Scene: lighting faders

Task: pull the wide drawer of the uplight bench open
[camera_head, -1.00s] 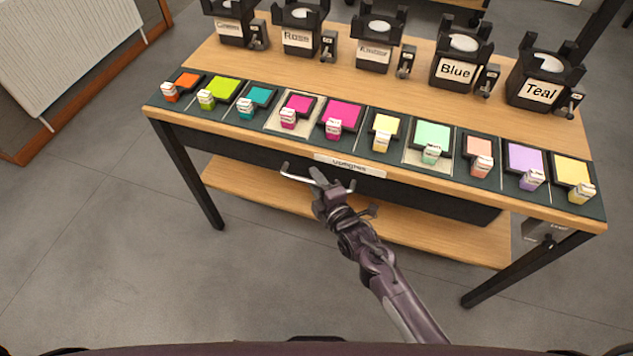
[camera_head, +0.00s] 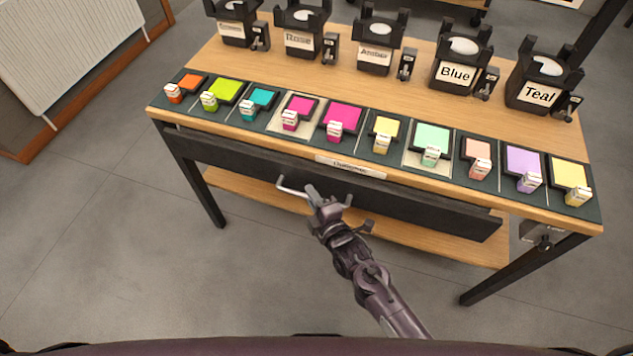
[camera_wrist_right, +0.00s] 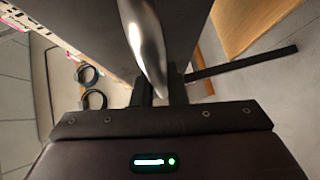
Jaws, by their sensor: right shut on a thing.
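The uplight bench (camera_head: 420,70) is a wood-topped table with a dark frame. Its wide drawer (camera_head: 240,158) has a dark front that stands a little out from under the top. A silver bar handle (camera_head: 290,189) runs across the drawer front. My right gripper (camera_head: 318,200) is shut on the handle, left of its middle. In the right wrist view the shiny handle bar (camera_wrist_right: 144,40) passes between the fingers (camera_wrist_right: 160,92), with the dark drawer front close by. The handle part inside the jaws is hidden. My left gripper is not in view.
Several coloured swatches with small labelled blocks line the bench's front edge, such as the orange one (camera_head: 188,81). Black lamp holders, including Blue (camera_head: 463,55) and Teal (camera_head: 543,78), stand behind. A lower wooden shelf (camera_head: 235,184) lies under the drawer. The floor in front (camera_head: 200,280) is clear.

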